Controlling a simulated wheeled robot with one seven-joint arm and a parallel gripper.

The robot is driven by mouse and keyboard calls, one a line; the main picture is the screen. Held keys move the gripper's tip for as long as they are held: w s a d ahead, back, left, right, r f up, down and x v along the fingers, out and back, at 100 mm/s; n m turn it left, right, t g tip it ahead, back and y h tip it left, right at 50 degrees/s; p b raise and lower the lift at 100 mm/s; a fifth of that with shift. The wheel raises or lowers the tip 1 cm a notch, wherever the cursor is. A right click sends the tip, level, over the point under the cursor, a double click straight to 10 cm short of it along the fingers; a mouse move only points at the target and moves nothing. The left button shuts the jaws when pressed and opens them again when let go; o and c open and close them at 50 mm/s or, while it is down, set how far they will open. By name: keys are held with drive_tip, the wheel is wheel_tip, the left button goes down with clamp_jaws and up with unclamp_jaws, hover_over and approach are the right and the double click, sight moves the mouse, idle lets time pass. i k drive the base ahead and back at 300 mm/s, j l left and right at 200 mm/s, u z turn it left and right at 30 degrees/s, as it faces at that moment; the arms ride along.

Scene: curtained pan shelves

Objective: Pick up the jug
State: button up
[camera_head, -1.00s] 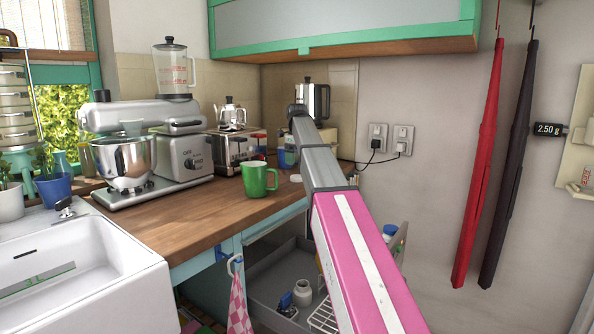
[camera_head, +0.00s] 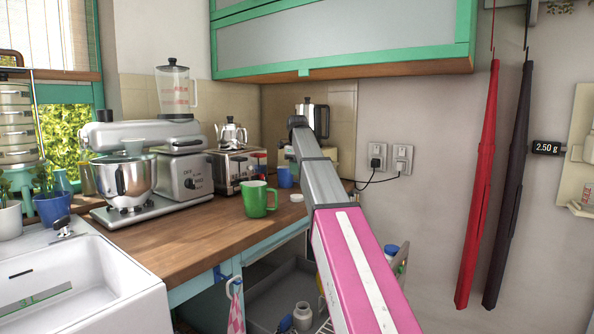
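Two vessels could be the jug, and I cannot tell which one is meant. One is a clear jug (camera_head: 174,92) with red markings, a dark lid and a handle, standing upright at the back of the counter behind the mixer. The other is a shiny, dark-handled pot (camera_head: 321,119) in the back corner, partly hidden behind the dark end of my arm. My arm reaches from the bottom right towards this corner. My gripper itself does not show, so I cannot see what is between its fingers.
A stand mixer (camera_head: 128,140), a toaster (camera_head: 231,168), a small kettle (camera_head: 231,132) and a green mug (camera_head: 258,199) stand on the wooden counter (camera_head: 190,236). A green-edged cabinet (camera_head: 350,45) hangs above. An open drawer (camera_head: 275,290) holds jars below. The counter's front middle is clear.

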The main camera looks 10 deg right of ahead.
sight(254, 193)
drive_tip(key=k+j, duration=0.3)
drive_tip(key=k, duration=0.15)
drive_tip(key=k+j, duration=0.25)
drive_tip(key=k, duration=0.25)
drive_tip(key=k+j, duration=0.3)
drive_tip(key=k, duration=0.15)
